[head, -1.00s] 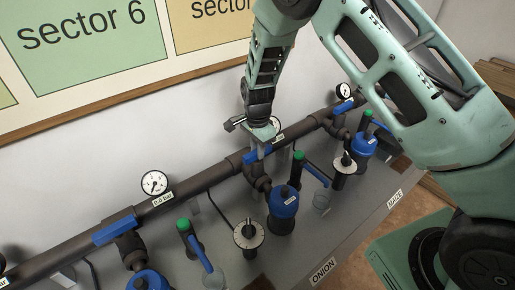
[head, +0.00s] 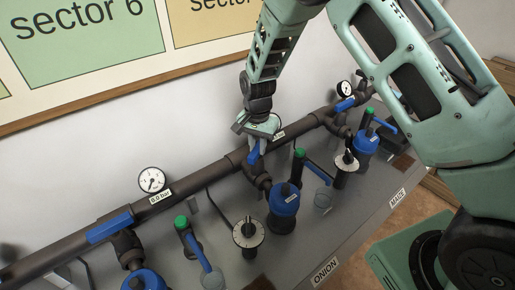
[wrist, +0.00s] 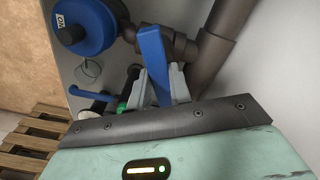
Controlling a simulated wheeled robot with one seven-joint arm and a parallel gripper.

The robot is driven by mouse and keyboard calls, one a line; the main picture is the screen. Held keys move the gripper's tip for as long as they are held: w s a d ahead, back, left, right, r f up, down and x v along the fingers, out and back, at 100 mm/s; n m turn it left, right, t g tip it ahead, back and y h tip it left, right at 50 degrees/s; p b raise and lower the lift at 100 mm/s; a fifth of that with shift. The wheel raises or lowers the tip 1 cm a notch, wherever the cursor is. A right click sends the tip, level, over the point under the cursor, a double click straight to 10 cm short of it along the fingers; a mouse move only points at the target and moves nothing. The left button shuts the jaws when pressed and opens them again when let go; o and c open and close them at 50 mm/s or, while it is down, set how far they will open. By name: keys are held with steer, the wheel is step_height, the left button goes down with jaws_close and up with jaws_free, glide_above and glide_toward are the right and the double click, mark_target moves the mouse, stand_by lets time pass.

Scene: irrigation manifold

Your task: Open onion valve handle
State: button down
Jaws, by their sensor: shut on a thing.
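The blue valve handle (head: 254,155) is on the dark pipe, above the bench section labelled ONION (head: 325,271). My gripper (head: 259,139) is over it, with its jaws shut on the handle. In the wrist view the blue handle (wrist: 152,55) rises between the two grey fingers of my gripper (wrist: 162,82). In the head view the handle stands at a slant to the pipe. The gripper hides part of it.
A blue canister (head: 284,199), a grey dial (head: 248,233) and green-topped blue levers (head: 187,228) stand on the bench below. Another blue handle (head: 110,228) lies along the pipe at left. A gauge (head: 151,181) sits above the pipe.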

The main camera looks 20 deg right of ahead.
mark_target(257, 147)
steer(key=n+b, duration=0.2)
steer(key=n, duration=0.4)
steer(key=shift+n, duration=0.3)
steer(key=n+b, duration=0.1)
steer(key=n, duration=0.4)
steer(key=shift+n, duration=0.4)
steer(key=shift+r, duration=0.1)
steer(key=c, duration=1.3)
jaws_free()
step_height(257, 147, up, 17)
steer(key=b, duration=0.3)
steer(key=shift+r+b, duration=0.15)
steer(key=shift+b, duration=0.15)
